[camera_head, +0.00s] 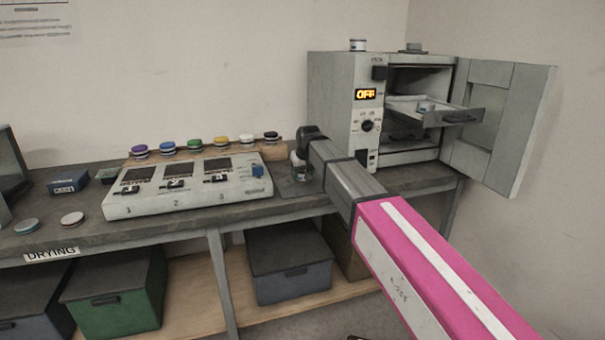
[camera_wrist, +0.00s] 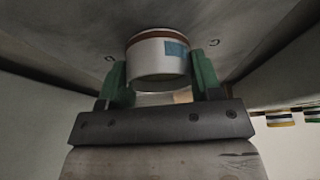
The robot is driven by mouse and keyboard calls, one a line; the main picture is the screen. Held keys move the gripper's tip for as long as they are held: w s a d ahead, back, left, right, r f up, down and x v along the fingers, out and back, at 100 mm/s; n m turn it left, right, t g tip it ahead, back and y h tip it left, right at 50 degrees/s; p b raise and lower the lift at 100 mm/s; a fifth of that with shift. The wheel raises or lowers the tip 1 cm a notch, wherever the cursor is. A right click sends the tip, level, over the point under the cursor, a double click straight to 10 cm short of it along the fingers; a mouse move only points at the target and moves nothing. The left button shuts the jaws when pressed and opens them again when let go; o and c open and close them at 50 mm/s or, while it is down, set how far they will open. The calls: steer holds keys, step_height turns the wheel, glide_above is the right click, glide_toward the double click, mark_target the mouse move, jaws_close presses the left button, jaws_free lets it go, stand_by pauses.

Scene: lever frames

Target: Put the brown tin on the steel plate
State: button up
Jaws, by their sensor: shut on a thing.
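The brown tin (camera_wrist: 160,55), a short white cylinder with a brown band and a blue patch, sits between the green fingers of my gripper (camera_wrist: 160,82) in the wrist view. My gripper is shut on it. In the head view my gripper (camera_head: 300,168) is low over the bench, right of the grey three-slot device, and my arm partly hides it. The steel plate (camera_head: 284,187) appears as a flat grey sheet on the bench under my gripper. A grey surface fills the wrist view beyond the tin. I cannot tell whether the tin touches the plate.
A grey three-slot device (camera_head: 188,186) stands left of my gripper. Behind it, a wooden rack (camera_head: 200,150) holds several coloured-lid tins. An oven (camera_head: 335,100) with its door (camera_head: 497,125) open and tray (camera_head: 428,110) pulled out stands at right. Two tins lie at the bench's left.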

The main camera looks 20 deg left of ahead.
steer(key=shift+f, duration=0.1)
steer(key=o, duration=1)
steer(key=shift+c, duration=0.2)
steer(key=v, duration=1.2)
steer(key=shift+w, duration=0.1)
